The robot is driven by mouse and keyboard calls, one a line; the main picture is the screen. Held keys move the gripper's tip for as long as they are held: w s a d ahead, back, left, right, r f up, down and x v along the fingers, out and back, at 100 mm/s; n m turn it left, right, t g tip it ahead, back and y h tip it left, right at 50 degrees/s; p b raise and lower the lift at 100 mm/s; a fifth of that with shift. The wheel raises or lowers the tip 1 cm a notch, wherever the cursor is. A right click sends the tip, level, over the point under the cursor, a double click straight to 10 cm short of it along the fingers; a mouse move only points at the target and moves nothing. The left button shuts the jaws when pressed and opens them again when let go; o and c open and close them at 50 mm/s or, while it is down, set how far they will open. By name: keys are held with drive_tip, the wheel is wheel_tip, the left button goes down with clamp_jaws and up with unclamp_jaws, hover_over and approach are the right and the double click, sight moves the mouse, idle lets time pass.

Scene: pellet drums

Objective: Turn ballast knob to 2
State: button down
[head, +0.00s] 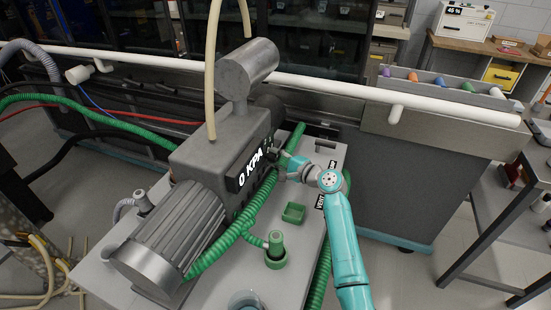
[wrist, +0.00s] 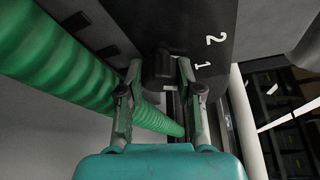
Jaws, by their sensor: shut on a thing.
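The ballast knob (wrist: 163,66) is a dark knob on the dark face of the pump, between my fingertips in the wrist view. White digits 2 and 1 (wrist: 209,52) stand to the right of it; I cannot tell where the knob points. My gripper (wrist: 161,75) is shut on the knob. In the head view my gripper (head: 276,155) is at the right end of the grey pump (head: 210,145), just right of its 0 KPA display (head: 250,168); the knob is too small to make out there.
A green ribbed hose (wrist: 60,60) runs close along the left of my gripper in the wrist view. A green square tray (head: 293,213) and a green hose fitting (head: 275,245) stand on the grey cart top. A white pipe (head: 340,87) runs behind the pump.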

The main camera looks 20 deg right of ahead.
drive_tip(key=n+t, duration=0.1)
drive_tip(key=n, duration=0.1)
drive_tip(key=n+t+y, duration=0.1)
drive_tip(key=n, duration=0.2)
drive_tip(key=shift+f, duration=0.1)
drive_tip(key=shift+n, duration=0.3)
idle(0.4)
drive_tip(key=c, duration=0.8)
unclamp_jaws()
drive_tip(key=shift+o, duration=0.2)
drive_tip(key=v, duration=1.2)
drive_tip(key=shift+s+d, duration=0.1)
